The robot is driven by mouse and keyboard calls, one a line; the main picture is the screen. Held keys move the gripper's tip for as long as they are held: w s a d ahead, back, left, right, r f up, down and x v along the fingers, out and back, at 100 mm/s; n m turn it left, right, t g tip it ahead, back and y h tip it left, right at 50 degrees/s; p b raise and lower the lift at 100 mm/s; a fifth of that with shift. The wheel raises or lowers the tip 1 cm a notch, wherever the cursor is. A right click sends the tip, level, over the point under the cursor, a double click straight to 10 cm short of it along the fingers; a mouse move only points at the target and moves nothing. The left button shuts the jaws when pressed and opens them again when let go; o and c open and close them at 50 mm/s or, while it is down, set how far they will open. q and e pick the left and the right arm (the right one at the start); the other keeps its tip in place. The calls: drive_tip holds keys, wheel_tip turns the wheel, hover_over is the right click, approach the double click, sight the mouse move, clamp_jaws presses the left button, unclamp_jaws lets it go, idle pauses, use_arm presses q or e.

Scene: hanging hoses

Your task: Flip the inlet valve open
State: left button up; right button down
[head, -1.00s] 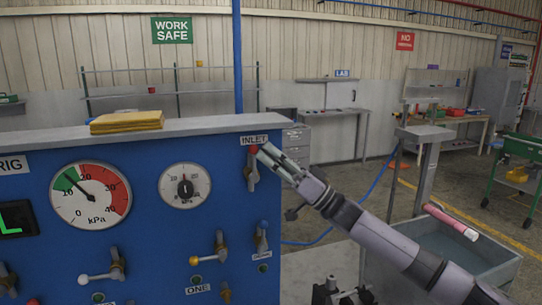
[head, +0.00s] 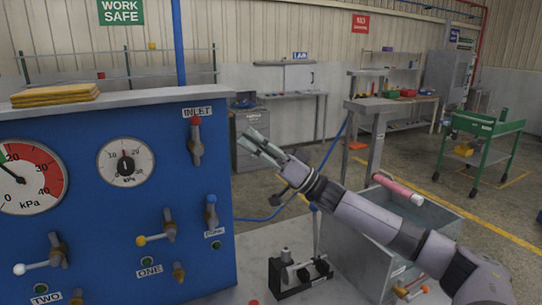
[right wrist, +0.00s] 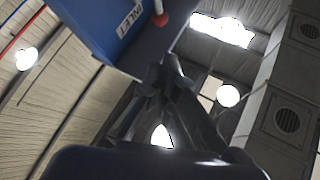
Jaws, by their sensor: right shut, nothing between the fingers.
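The inlet valve (head: 196,142) is on the blue rig panel under the INLET label (head: 197,111). Its lever stands upright, with the red knob (head: 196,121) at the top. The red knob (right wrist: 160,19) also shows at the top of the right wrist view, beside the panel edge. My right gripper (head: 249,139) is to the right of the valve, past the panel's right edge, with a gap between them. Its fingers are together and empty, and they show in the right wrist view (right wrist: 170,65). My left gripper is out of view.
The blue panel (head: 90,225) also carries gauges, white, yellow and blue-knobbed valves. A black-based device (head: 300,272) stands on the bench to the right. Beyond it is a grey tank (head: 385,245) with a pink tube (head: 400,191) at its rim.

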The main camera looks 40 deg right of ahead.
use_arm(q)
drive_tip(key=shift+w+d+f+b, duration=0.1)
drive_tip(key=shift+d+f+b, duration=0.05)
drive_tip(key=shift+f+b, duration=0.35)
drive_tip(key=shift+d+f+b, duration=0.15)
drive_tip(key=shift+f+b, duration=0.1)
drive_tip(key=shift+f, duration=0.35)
use_arm(e)
drive_tip(key=s+d, duration=0.1)
drive_tip(key=s+d+f, duration=0.1)
drive_tip(key=s+d, duration=0.1)
drive_tip(key=shift+d+f, duration=0.1)
drive_tip(key=shift+d, duration=0.1)
drive_tip(key=shift+s+d, duration=0.1)
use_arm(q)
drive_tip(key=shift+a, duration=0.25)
